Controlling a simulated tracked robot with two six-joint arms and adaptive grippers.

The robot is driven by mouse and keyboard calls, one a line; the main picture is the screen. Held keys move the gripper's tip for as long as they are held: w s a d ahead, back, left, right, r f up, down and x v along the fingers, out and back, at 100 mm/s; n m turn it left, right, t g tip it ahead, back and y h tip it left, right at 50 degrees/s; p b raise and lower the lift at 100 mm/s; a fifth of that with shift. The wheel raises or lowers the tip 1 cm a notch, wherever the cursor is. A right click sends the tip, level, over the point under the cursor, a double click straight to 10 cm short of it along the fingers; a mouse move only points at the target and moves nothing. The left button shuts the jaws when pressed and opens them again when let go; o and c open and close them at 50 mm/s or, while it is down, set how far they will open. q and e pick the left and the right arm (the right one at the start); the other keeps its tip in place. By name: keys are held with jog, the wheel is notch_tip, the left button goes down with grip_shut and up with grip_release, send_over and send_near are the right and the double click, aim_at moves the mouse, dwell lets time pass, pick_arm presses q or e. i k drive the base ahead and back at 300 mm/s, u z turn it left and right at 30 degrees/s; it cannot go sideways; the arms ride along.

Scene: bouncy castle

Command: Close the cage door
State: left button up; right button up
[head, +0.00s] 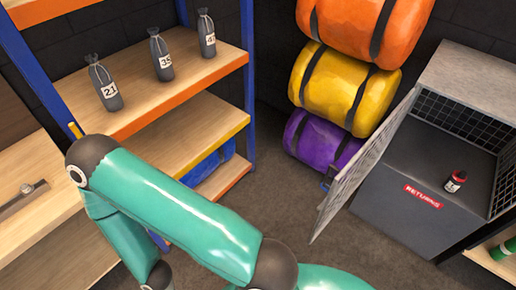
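The cage (420,190) stands at the right, a dark grey box with a mesh-lined upper opening, a grey top and a red "RETURNS" label. Its mesh door (362,170) stands open, swung out to the left of the opening and seen at a steep angle. A small dark container with a red lid (456,181) stands inside on the cage floor. A teal arm of mine crosses the lower left and middle, left of the door and apart from it in the picture. Neither gripper shows.
Rolled orange (362,27), yellow (342,88) and purple (318,142) bundles are stacked behind the door. A shelf unit (190,88) with numbered grey bags stands at the left. Brown floor (275,190) is clear between shelf and cage. A wooden shelf (492,262) is at the lower right.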

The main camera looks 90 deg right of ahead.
aim_at(316, 231)
jog(key=i, duration=1.6)
jog(key=u, duration=0.55)
jog(key=i, duration=0.4)
jog(key=z, duration=2.1)
jog(key=i, duration=0.15)
jog(key=z, duration=3.45)
jog(key=i, duration=1.15)
jog(key=u, duration=0.35)
